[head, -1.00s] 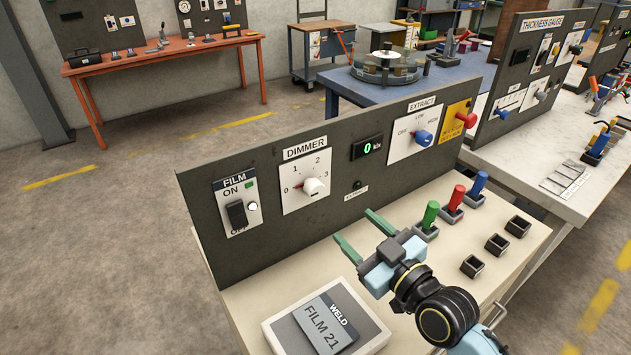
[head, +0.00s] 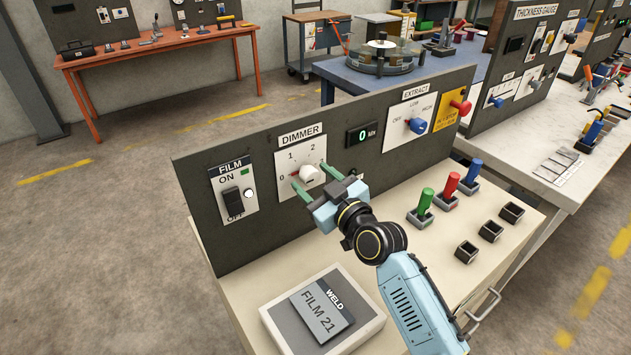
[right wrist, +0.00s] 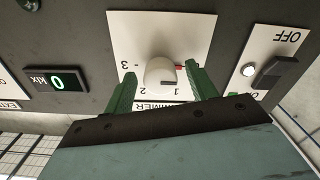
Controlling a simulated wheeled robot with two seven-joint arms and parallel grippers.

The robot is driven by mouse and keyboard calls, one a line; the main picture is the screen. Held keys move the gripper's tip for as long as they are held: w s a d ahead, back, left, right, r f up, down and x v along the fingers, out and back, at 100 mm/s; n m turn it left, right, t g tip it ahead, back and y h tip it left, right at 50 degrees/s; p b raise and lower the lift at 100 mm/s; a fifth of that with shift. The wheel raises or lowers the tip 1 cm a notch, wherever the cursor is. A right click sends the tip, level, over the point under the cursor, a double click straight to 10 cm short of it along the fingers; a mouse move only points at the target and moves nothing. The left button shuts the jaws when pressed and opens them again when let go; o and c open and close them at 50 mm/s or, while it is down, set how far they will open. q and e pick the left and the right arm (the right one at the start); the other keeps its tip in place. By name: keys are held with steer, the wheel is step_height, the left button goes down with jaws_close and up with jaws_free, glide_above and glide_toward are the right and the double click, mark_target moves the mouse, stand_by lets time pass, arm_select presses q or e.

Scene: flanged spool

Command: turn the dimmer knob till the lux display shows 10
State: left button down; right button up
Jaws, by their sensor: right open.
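The dimmer knob (head: 310,174) is a white round knob on a white DIMMER plate marked with a scale up to 3. A red mark shows at its 0 side. The lux display (head: 361,134) reads 0 in green, with klx beside it; it also shows in the right wrist view (right wrist: 57,84). My right gripper (head: 311,178) is open at the plate, one green finger on each side of the knob. In the right wrist view the knob (right wrist: 160,73) sits between the fingertips with a gap on both sides. My left gripper is not in view.
A FILM switch (head: 233,201) is left of the dimmer. A blue EXTRACT knob (head: 417,126) and a red knob (head: 460,107) are on the right. The bench holds a FILM 21 block (head: 321,311), green, red and blue handles, and several empty sockets.

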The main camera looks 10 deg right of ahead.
steer(key=c, duration=1)
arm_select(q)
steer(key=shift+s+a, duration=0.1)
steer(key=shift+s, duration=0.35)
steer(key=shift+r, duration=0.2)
arm_select(e)
steer(key=shift+m, duration=0.3)
steer(key=shift+m+p, duration=0.75)
steer(key=shift+m, duration=0.15)
steer(key=m+p, duration=0.1)
steer(key=m, duration=0.2)
steer(key=shift+p, duration=0.35)
steer(key=m+p, duration=0.1)
steer(key=m, duration=0.2)
steer(key=shift+a+m, duration=0.1)
steer(key=shift+m, duration=0.3)
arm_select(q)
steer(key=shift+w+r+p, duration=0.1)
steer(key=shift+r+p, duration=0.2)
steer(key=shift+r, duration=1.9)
arm_select(e)
steer(key=shift+m, duration=1.2)
